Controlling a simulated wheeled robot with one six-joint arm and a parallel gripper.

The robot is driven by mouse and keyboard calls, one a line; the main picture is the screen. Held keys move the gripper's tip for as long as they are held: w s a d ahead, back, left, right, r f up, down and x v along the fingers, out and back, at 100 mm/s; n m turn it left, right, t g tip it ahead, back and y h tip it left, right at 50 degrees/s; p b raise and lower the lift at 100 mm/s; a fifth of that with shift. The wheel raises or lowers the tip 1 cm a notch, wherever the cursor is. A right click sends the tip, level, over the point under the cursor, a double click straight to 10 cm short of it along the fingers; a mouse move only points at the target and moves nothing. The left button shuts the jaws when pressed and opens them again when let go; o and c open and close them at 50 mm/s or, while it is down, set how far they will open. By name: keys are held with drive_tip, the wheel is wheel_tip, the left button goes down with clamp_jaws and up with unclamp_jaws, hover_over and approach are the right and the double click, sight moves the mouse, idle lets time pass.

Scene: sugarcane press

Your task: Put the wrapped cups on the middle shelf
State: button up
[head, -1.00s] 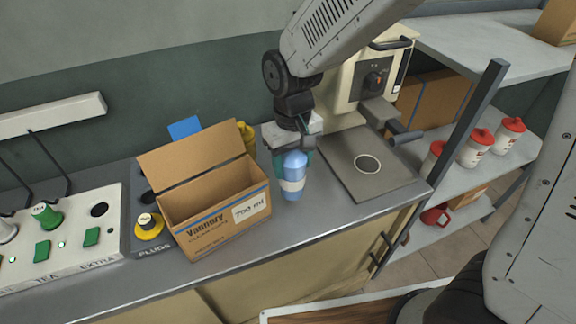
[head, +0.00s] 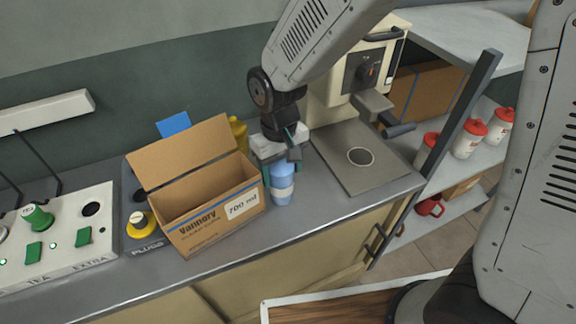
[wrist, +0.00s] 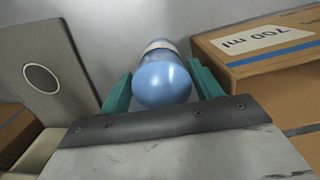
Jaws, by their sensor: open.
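A blue cup (head: 282,187) with a pale band stands upright on the grey counter, just right of the cardboard box. My gripper (head: 280,165) is at its top, open, with the fingers on either side. In the wrist view, the blue cup (wrist: 163,82) is between the green fingers of my gripper (wrist: 163,88), with small gaps showing.
An open cardboard box (head: 205,225) stands left of the blue cup; its contents are hidden. A machine (head: 365,75) with a grey plate (head: 355,185) is to the right. A shelf post (head: 462,110) rises before the shelves. A red mug (head: 430,207) is on the lower shelf.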

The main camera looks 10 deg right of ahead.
drive_tip(key=r, duration=1.2)
drive_tip(key=shift+w+r, duration=0.15)
drive_tip(key=shift+w, duration=0.2)
